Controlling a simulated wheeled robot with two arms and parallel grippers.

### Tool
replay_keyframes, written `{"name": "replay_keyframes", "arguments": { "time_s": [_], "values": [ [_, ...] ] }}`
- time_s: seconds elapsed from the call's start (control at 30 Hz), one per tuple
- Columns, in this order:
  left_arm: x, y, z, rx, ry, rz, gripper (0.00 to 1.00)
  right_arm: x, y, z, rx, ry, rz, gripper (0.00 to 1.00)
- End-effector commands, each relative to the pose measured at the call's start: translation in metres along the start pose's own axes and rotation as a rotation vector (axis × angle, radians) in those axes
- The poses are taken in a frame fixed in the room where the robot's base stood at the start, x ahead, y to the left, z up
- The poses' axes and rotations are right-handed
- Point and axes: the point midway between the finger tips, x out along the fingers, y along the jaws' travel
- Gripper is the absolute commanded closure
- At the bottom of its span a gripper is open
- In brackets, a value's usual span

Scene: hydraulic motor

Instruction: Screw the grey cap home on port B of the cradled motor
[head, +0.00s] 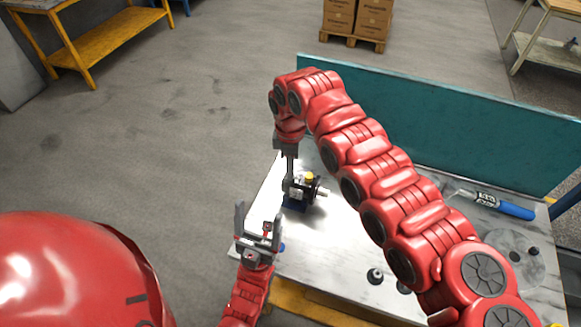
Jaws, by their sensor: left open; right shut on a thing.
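My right gripper (289,181) points straight down over the motor's left side, beside the yellow cap. It is shut on what appears to be the grey cap at port B; the cap is too small and covered to make out, and I cannot tell how far it is seated. My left gripper (258,212) is open and empty, fingers upward, in front and left of the motor.
The grey table (335,255) has a teal panel (400,125) along its back. My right arm spans the middle of the table.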

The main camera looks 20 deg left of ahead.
Motion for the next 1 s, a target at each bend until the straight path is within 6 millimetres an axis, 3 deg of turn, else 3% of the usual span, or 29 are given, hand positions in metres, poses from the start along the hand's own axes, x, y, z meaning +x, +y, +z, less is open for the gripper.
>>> {"name": "replay_keyframes", "arguments": {
  "time_s": [0.37,0.5,0.53,0.6,1.0],
  "values": [
    [-0.0016,0.0001,0.0003,0.000,0.000,0.000,0.22,-0.0002,0.0005,0.0000,0.071,0.000,0.002,1.00],
    [-0.0070,0.0003,0.0012,0.000,0.000,0.000,0.22,0.0025,0.0002,-0.0002,0.243,0.001,0.001,1.00],
    [-0.0049,0.0002,0.0008,0.000,0.000,0.000,0.22,0.0007,0.0001,0.0003,0.234,0.000,0.000,0.68],
    [-0.0045,0.0002,0.0007,0.000,0.000,0.000,0.22,0.0003,0.0001,0.0004,0.231,-0.001,0.000,0.57],
    [-0.0082,0.0004,0.0014,0.000,0.000,0.000,0.22,0.0019,0.0000,0.0001,0.228,0.000,0.000,0.57]
  ]
}}
